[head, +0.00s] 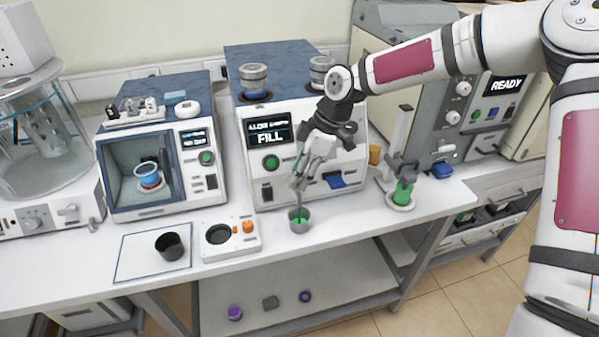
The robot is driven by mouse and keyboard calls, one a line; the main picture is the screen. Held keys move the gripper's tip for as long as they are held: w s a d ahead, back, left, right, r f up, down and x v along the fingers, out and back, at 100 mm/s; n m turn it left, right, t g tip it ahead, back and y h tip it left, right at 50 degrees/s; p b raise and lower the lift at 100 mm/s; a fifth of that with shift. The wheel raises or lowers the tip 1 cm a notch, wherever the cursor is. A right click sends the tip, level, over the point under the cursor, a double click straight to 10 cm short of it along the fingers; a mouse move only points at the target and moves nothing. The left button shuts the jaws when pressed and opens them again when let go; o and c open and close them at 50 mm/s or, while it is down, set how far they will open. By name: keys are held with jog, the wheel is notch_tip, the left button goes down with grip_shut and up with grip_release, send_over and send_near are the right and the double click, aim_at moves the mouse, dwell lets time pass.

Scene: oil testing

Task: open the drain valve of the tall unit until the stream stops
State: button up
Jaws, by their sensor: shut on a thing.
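The middle bench unit (270,128) has a display reading FILL, a green button and two round cups on its dark top. The exact contact is too small to see. I cannot make out a stream.
A taller grey unit (380,45) reading READY stands to the right, with a blue lever (440,170). A green beaker (403,194) stands by a stand. A black cup (169,246) and a small white device (230,240) are on the left front.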

jog(key=shift+w+n+g, duration=0.1)
jog(key=shift+n+g, duration=0.2)
jog(key=shift+n, duration=0.3)
jog(key=shift+b, duration=0.35)
jog(key=o, duration=1.1)
jog(key=shift+o, duration=0.2)
jog(key=v, duration=0.8)
